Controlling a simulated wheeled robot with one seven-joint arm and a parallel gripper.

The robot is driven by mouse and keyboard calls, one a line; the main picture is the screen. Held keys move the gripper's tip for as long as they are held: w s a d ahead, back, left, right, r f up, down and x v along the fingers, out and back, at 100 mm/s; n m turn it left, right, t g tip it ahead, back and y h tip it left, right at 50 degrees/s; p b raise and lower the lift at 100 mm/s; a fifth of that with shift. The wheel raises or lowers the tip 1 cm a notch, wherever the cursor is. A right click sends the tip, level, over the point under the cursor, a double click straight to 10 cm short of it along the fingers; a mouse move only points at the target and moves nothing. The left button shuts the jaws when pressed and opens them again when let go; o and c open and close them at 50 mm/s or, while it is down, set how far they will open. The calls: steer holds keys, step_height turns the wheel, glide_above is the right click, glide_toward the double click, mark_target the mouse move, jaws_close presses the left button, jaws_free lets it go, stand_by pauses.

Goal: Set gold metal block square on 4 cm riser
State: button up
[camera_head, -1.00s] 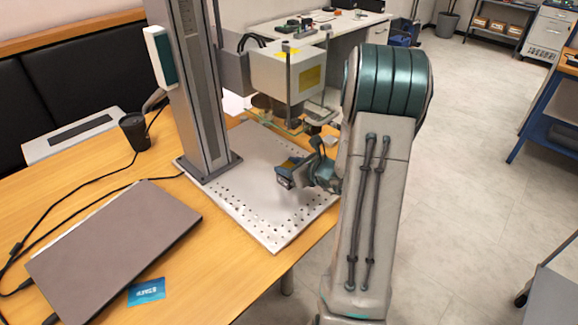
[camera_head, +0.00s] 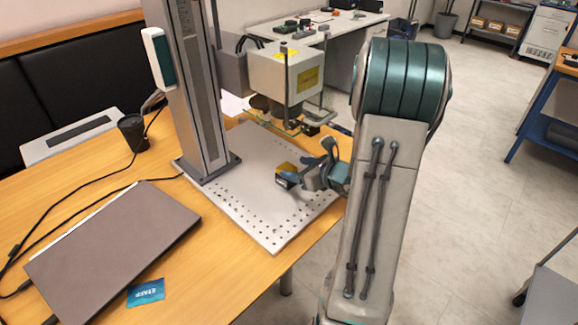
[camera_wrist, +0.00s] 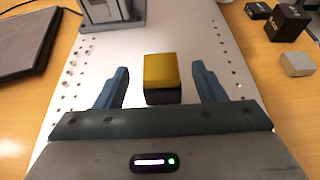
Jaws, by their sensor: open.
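The gold metal block (camera_wrist: 160,70) sits on top of a dark riser (camera_wrist: 163,98) on the perforated plate (camera_wrist: 190,30). In the wrist view its edges look roughly in line with the riser's front face. In the head view the gold block (camera_head: 287,168) and riser (camera_head: 289,181) are small and partly hidden by my gripper. My gripper (camera_wrist: 160,68) is open, with one blue finger on each side of the block and visible gaps to both. In the head view my gripper (camera_head: 306,172) is just right of the block. The riser's far side is hidden.
The marker column (camera_head: 190,100) stands behind left, and the laser head (camera_head: 286,75) overhangs close above. Dark boxes (camera_wrist: 288,22) and a pale block (camera_wrist: 297,64) lie on the table to the right in the wrist view. A laptop (camera_head: 112,240) is at left.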

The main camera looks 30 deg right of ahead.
steer(key=v, duration=0.7)
steer(key=s+a+r+n+g+y, duration=0.2)
steer(key=s+a+n+g, duration=0.15)
steer(key=a+n, duration=0.5)
steer(key=s+a+r+n+g+y, duration=0.1)
steer(key=s+a+n+g+y, duration=0.15)
steer(key=a+n+g, duration=0.55)
steer(key=s+a+r+n+h, duration=0.3)
steer(key=s+n+h, duration=0.6)
steer(key=n, duration=0.6)
steer(key=shift+r+n+t, duration=0.35)
steer(key=shift+r+t, duration=0.05)
steer(key=shift+t, duration=0.05)
steer(key=shift+s+a, duration=0.1)
steer(key=shift+a, duration=0.05)
step_height(320, 180, up, 9)
steer(key=p, duration=0.8)
steer(key=shift+d+f+t, duration=0.2)
steer(key=shift+t, duration=0.1)
